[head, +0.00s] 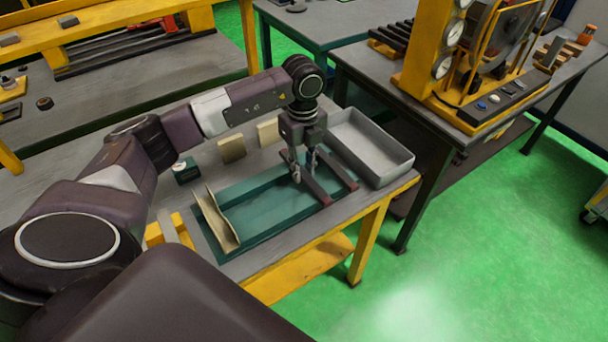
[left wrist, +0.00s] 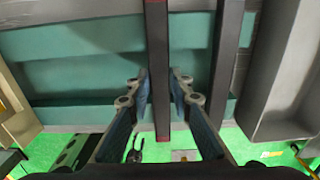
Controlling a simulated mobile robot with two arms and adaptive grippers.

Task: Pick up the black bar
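In the left wrist view the nearer bar (left wrist: 156,45) runs between the fingertips of my left gripper (left wrist: 160,85), one finger close along each side. I cannot tell whether the fingers press on it. The second bar (left wrist: 228,50) is outside the right finger. My right gripper is not in view.
A grey metal tray (head: 388,172) stands just right of the bars. The teal mat (head: 262,208) has free room left of them. A bent tan sheet (head: 216,220) and two tan blocks, one at the back (head: 231,149), are near the mat. The table's front edge is close.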

